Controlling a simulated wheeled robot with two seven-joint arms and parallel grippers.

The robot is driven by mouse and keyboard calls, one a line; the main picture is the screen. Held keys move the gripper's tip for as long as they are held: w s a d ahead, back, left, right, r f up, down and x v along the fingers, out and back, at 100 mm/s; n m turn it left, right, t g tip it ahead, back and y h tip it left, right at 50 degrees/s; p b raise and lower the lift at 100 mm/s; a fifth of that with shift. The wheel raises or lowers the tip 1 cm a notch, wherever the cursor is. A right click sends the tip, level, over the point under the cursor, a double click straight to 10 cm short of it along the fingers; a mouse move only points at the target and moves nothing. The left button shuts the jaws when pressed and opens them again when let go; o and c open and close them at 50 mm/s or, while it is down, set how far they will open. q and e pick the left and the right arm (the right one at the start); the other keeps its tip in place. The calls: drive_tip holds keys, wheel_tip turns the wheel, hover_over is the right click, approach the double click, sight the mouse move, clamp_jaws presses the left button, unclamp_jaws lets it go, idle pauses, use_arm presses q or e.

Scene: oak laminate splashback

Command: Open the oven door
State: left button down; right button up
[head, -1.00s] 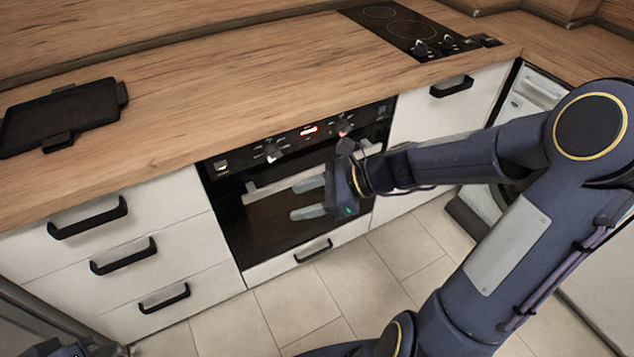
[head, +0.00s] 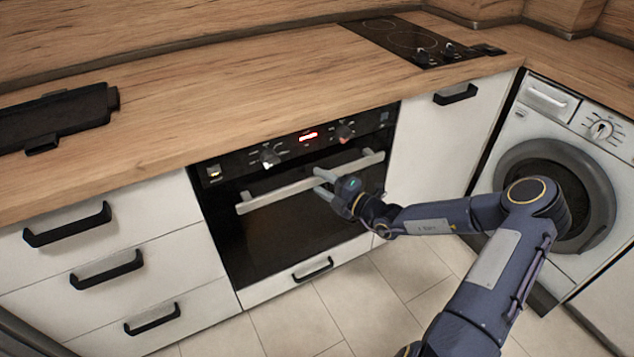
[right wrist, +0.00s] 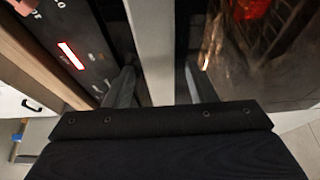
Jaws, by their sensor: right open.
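The oven (head: 300,140) is built in under the counter, with knobs and a red display on its black front panel. Its dark glass door (head: 285,230) looks shut. The pale bar handle (head: 270,197) runs across the top of the door. My right gripper (head: 318,183) is open at the handle, right of its middle. In the right wrist view the handle (right wrist: 153,45) passes between the two fingers of my right gripper (right wrist: 157,88); I cannot tell whether either finger touches it. The gripper hides a small part of the handle. My left gripper is out of view.
White drawers (head: 110,240) with black handles stand left of the oven, and a white cabinet (head: 440,130) stands right of it. A washing machine (head: 550,160) is farther right. The tiled floor (head: 330,300) before the oven is clear except for my right arm.

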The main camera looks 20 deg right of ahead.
drive_tip(key=shift+x, duration=1)
drive_tip(key=shift+c, duration=0.4)
clamp_jaws()
